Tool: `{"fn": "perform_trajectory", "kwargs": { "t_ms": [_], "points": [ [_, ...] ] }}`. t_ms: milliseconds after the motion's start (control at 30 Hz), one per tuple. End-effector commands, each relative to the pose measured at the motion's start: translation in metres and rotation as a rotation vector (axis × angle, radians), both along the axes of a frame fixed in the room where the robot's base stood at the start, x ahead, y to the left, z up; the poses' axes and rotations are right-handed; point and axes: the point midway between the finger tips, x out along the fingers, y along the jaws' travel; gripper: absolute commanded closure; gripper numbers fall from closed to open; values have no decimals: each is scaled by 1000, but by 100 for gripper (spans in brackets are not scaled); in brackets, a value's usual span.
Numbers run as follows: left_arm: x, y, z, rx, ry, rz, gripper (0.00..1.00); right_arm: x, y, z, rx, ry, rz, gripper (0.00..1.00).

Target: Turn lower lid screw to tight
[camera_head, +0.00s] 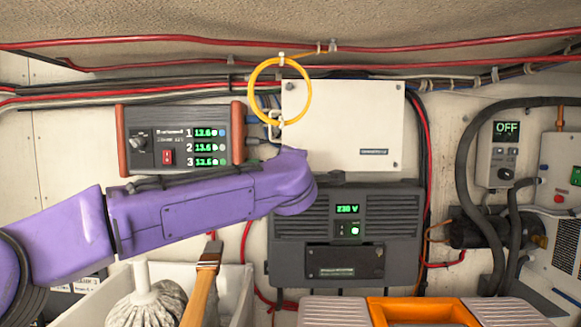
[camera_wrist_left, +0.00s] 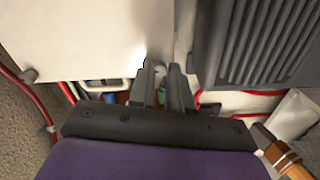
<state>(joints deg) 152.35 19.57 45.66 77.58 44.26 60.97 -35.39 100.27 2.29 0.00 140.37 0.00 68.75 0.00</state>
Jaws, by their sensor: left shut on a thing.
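The white box with its lid (camera_head: 345,125) is fixed on the wall above the dark inverter (camera_head: 390,215). In the left wrist view the lid (camera_wrist_left: 85,35) fills the upper left. My left gripper (camera_wrist_left: 163,72) is at the lid's lower left corner, shut on the lower lid screw (camera_wrist_left: 162,70), a small pale round piece between the fingers. The screw's turn position cannot be seen. Another screw (camera_wrist_left: 28,75) shows at the lid's upper left corner. In the head view my purple arm hides the left fingers and the lower screw. My right gripper is not in view.
A yellow ring (camera_head: 251,90) hangs in front of the box's upper left corner. A power unit (camera_head: 180,140) with green readouts is left of the box. A brush (camera_head: 203,275) and a rope-headed mop (camera_head: 145,300) stand in a bin below. An orange-handled toolbox (camera_head: 420,310) is in front.

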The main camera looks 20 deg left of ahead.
Motion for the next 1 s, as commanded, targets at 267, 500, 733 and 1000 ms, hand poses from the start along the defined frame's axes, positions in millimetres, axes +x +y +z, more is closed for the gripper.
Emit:
{"fn": "perform_trajectory", "kwargs": {
  "t_ms": [267,500,733,1000],
  "points": [
    [-1,3,8,38,-4,4,100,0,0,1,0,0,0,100],
    [-1,3,9,40,-4,3,100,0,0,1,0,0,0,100],
    [-1,2,8,38,-3,3,56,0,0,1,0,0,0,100],
    [-3,0,3,38,2,1,56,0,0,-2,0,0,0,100]
  ]
}}
